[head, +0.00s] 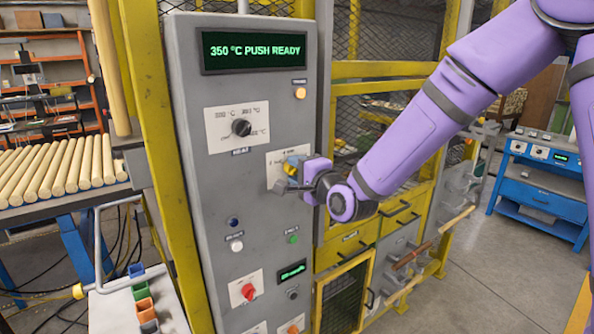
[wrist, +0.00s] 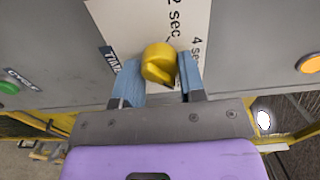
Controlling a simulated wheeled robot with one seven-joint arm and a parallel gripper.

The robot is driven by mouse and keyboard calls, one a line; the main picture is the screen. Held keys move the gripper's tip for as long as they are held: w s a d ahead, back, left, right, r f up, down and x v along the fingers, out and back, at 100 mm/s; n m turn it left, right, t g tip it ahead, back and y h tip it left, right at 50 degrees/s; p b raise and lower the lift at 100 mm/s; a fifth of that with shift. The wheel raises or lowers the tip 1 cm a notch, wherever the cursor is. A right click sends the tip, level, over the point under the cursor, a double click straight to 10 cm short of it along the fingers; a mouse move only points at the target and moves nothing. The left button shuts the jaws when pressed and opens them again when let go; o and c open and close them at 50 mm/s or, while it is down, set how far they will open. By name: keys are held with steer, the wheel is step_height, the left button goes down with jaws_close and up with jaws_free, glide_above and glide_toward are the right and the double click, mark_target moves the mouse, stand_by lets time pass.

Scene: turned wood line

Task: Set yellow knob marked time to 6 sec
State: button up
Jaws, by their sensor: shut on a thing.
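The yellow knob (wrist: 158,62) sits on a white dial plate (wrist: 120,18) on the grey panel. In the wrist view the plate reads "2 sec" above the knob and "4 sec", partly hidden, to its right. A dark tag reading "TIME", partly covered, lies at the left. My gripper (wrist: 160,68) is shut on the knob, one blue finger on each side. I cannot tell clearly which mark the knob points to. In the head view my gripper (head: 294,172) reaches the panel from the right and mostly hides the knob; the 6 sec mark is not visible.
The panel (head: 200,180) has a display (head: 254,51) reading "350 °C PUSH READY", a black dial (head: 241,128), an orange button (head: 300,92) and a red knob (head: 248,291). Yellow frames stand beside it. A rack of wooden rods (head: 60,170) is at the left.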

steer(key=shift+m, duration=0.9)
steer(key=o, duration=0.9)
steer(key=v, duration=1)
steer(key=shift+s+d, duration=0.3)
